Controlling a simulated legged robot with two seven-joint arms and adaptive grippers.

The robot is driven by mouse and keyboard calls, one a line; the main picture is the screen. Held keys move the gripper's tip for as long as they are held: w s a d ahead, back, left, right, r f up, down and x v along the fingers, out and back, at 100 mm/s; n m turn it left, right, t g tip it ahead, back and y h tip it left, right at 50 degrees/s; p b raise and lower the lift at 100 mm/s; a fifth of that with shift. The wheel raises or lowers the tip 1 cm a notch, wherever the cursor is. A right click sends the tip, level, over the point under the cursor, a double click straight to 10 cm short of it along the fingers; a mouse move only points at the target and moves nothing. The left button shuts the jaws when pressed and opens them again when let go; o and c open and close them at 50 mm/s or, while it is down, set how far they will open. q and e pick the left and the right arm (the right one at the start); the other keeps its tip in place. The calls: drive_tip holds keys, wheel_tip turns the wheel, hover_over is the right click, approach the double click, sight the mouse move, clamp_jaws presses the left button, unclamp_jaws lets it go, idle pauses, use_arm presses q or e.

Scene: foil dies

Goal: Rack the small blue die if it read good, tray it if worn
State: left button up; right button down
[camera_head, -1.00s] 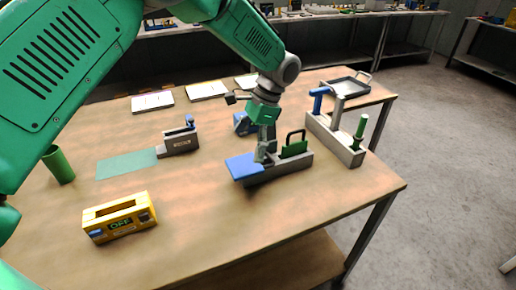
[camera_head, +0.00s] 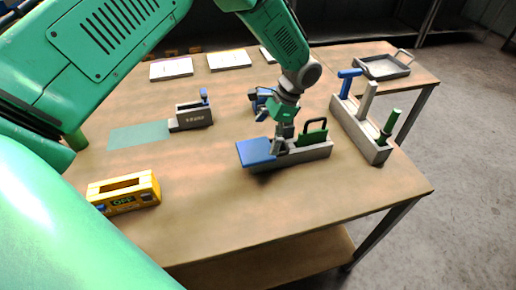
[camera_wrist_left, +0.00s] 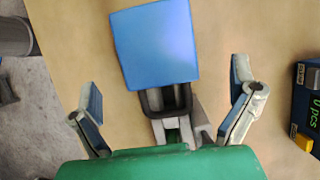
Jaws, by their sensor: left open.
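A flat blue piece (camera_head: 256,152) sits at the left end of a long grey block (camera_head: 290,158); I cannot tell whether it is the small blue die. In the left wrist view the blue piece (camera_wrist_left: 155,45) lies ahead of a dark loop handle and grey parts. My left gripper (camera_head: 279,147) is over the block, just right of the blue piece. Its fingers (camera_wrist_left: 165,88) are spread and hold nothing. A grey tray (camera_head: 384,66) with handles lies at the back right.
A grey rack (camera_head: 375,150) at the right holds blue, grey and green handled pieces. A yellow device (camera_head: 124,192) reading OFF stands at front left. A grey tool (camera_head: 193,115) stands beside a green mat (camera_head: 138,136). A counter (camera_wrist_left: 312,95) shows "0 pcs". The front middle is clear.

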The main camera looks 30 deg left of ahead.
sight(259, 149)
use_arm(q)
drive_tip(key=x, duration=0.1)
drive_tip(key=p+x, duration=0.1)
drive_tip(key=x, duration=0.2)
drive_tip(key=shift+s+d, duration=0.25)
drive_tip(key=shift+d, duration=0.05)
drive_tip(key=shift+f, duration=0.15)
drive_tip(key=shift+a+f, duration=0.1)
drive_tip(key=shift+a, duration=0.4)
drive_tip(key=c, duration=1.6)
drive_tip(key=shift+d, duration=0.15)
